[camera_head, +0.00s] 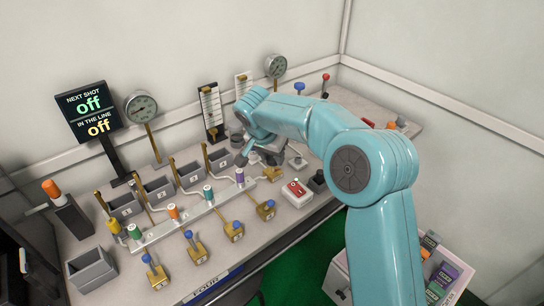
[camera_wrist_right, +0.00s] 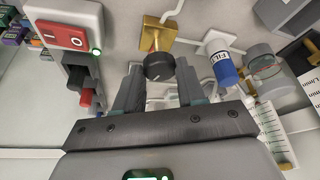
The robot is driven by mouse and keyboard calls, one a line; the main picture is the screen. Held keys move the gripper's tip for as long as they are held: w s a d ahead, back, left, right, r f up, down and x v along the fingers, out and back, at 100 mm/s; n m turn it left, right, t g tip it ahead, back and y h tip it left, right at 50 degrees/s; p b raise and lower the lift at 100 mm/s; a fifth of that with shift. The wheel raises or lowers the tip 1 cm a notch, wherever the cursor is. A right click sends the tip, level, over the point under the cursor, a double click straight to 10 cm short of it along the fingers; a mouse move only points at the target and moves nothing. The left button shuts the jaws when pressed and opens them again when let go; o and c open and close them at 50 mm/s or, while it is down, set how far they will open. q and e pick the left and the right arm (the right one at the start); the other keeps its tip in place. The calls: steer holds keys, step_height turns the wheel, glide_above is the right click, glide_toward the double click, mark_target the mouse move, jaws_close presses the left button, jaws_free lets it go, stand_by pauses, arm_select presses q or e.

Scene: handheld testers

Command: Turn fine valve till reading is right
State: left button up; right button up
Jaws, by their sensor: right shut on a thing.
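The fine valve shows in the right wrist view as a black round knob (camera_wrist_right: 158,67) on a brass body (camera_wrist_right: 156,35). My right gripper (camera_wrist_right: 160,84) has its two fingers on either side of the knob and is shut on it. In the head view the gripper (camera_head: 265,155) is at the far end of my teal arm, with brass of the valve (camera_head: 272,174) just below it and the knob hidden. Two round dial gauges (camera_head: 140,107), (camera_head: 276,66) stand at the back; their needles are too small to read. My left gripper is not in view.
A sign (camera_head: 88,110) reads "NEXT SHOT off, IN THE LINE off". Scale boards (camera_head: 211,110) stand behind. A red switch box (camera_head: 297,193) sits right of the valve. Several brass valves with blue knobs (camera_head: 196,247) line the front; grey bins (camera_head: 158,188) stand behind them.

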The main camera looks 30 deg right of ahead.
steer(key=shift+m, duration=0.3)
steer(key=o, duration=1)
steer(key=shift+o, duration=0.2)
steer(key=shift+r, duration=0.1)
steer(key=p+v, duration=0.3)
steer(key=v, duration=1.3)
steer(key=shift+w, duration=0.2)
steer(key=shift+a+r, duration=0.1)
